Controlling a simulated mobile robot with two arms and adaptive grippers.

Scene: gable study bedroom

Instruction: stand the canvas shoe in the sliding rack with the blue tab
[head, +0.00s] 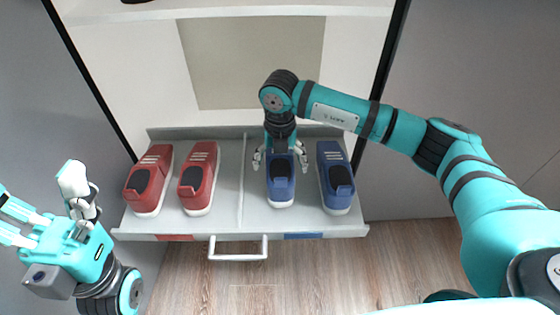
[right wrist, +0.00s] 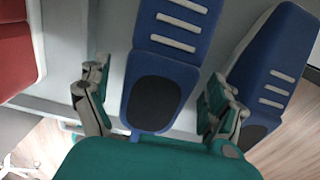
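The sliding rack (head: 240,236) is pulled out, with a blue tab (head: 304,236) at the right of its front edge and a red tab (head: 174,238) at the left. A blue canvas shoe (head: 281,183) stands in the right half, just right of the divider. My right gripper (head: 280,160) is over it from behind, fingers open on either side. In the right wrist view that shoe (right wrist: 164,70) lies between the spread fingers (right wrist: 158,108), with small gaps visible. My left gripper (head: 40,205) is open and empty, left of the rack.
A second blue shoe (head: 336,178) stands close on the right of the first. Two red shoes, one far left (head: 148,180) and one beside it (head: 199,178), fill the left half. A white handle (head: 238,256) sticks out in front. Dark uprights flank the rack.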

